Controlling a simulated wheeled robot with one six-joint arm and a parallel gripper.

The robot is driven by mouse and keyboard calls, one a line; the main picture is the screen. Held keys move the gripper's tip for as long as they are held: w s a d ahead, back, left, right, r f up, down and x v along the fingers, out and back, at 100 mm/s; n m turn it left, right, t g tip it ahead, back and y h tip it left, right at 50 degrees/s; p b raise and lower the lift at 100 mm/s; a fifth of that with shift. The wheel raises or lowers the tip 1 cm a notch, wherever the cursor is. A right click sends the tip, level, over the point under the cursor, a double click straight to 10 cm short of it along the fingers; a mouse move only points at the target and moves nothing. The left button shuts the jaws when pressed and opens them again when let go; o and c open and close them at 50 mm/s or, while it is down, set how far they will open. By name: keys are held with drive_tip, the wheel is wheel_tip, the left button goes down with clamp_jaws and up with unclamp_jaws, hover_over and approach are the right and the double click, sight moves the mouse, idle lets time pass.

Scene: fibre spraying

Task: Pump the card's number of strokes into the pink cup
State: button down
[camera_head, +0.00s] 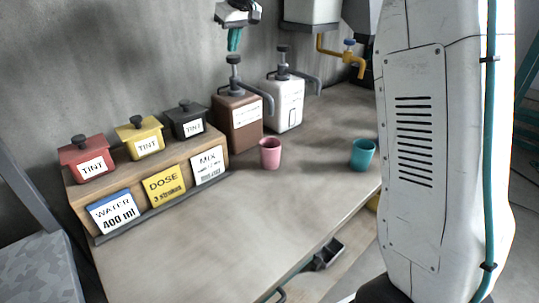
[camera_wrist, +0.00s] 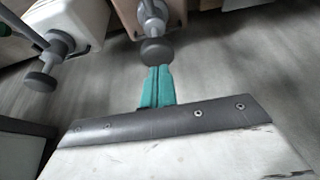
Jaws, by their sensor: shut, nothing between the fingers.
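The pink cup (camera_head: 270,153) stands upright on the worktop in front of the brown pump bottle (camera_head: 238,122). The yellow card (camera_head: 165,186) reads "DOSE 3 strokes". My gripper (camera_head: 234,40) is shut and empty, above the brown bottle's pump head (camera_head: 234,60). In the wrist view my teal fingers (camera_wrist: 157,72) are together and point at the round grey pump head (camera_wrist: 157,51); whether they touch it I cannot tell. A white pump bottle (camera_head: 286,103) with a grey pump stands to the right of the brown one. The pink cup is not visible in the wrist view.
A teal cup (camera_head: 362,154) stands to the right on the worktop. Red (camera_head: 85,160), yellow (camera_head: 140,137) and black (camera_head: 187,121) tint boxes sit on a wooden rack at left, with "WATER 400 ml" (camera_head: 113,211) and "MIX" (camera_head: 209,165) cards. The front worktop is clear.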

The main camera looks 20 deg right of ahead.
sight(234, 56)
drive_tip(key=shift+f, duration=2)
drive_tip(key=shift+r, duration=2.15)
drive_tip(key=shift+f, duration=0.15)
